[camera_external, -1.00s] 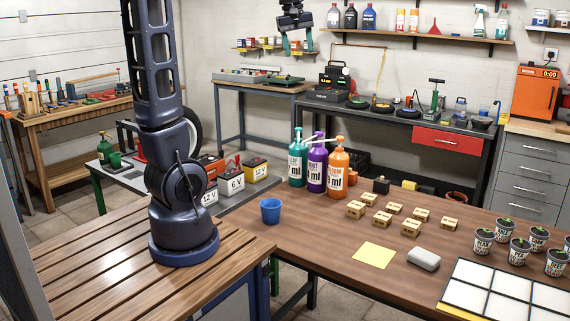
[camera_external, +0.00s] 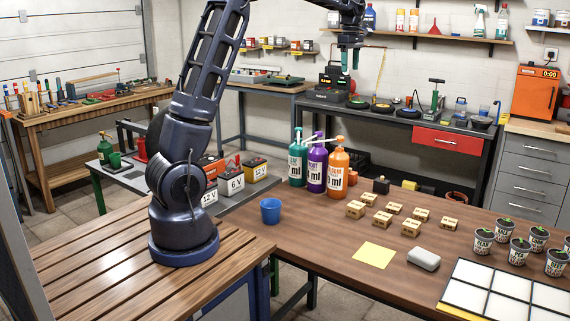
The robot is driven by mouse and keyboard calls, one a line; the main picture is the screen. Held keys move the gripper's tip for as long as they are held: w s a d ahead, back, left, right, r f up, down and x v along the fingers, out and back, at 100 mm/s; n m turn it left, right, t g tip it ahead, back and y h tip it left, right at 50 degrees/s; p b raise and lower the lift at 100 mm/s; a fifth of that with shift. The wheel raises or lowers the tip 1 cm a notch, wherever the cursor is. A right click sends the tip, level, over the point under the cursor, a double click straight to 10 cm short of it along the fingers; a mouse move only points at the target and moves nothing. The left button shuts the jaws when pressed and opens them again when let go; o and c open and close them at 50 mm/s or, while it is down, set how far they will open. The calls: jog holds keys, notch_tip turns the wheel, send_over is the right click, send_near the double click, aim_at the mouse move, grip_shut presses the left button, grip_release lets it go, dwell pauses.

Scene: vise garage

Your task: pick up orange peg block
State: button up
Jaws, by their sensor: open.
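I cannot pick out the orange peg block for certain.
Teal, purple and orange pump bottles (camera_external: 316,165) stand at the worktop's back. Several small cardboard boxes (camera_external: 411,228), a blue cup (camera_external: 270,211), a yellow sheet (camera_external: 373,255), a grey rounded block (camera_external: 424,258) and potted seedlings (camera_external: 520,250) occupy the worktop.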

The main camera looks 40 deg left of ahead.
aim_at(350, 172)
jog(key=shift+n, duration=0.4)
jog(key=f, duration=1.3)
jog(key=w+f, duration=0.1)
jog(key=f, duration=1.2)
jog(key=d+f, duration=0.1)
jog(key=f, duration=1.2)
jog(key=shift+w+f, duration=0.25)
jog(key=shift+w, duration=0.1)
jog(key=shift+w+d+f, duration=0.1)
jog(key=shift+d+f, duration=0.1)
jog(key=shift+f, duration=1.25)
jog(key=shift+w+d+f, duration=0.1)
jog(key=shift+d+f, duration=0.05)
jog(key=shift+f, duration=1.25)
jog(key=shift+c, duration=0.2)
jog(key=c, duration=1)
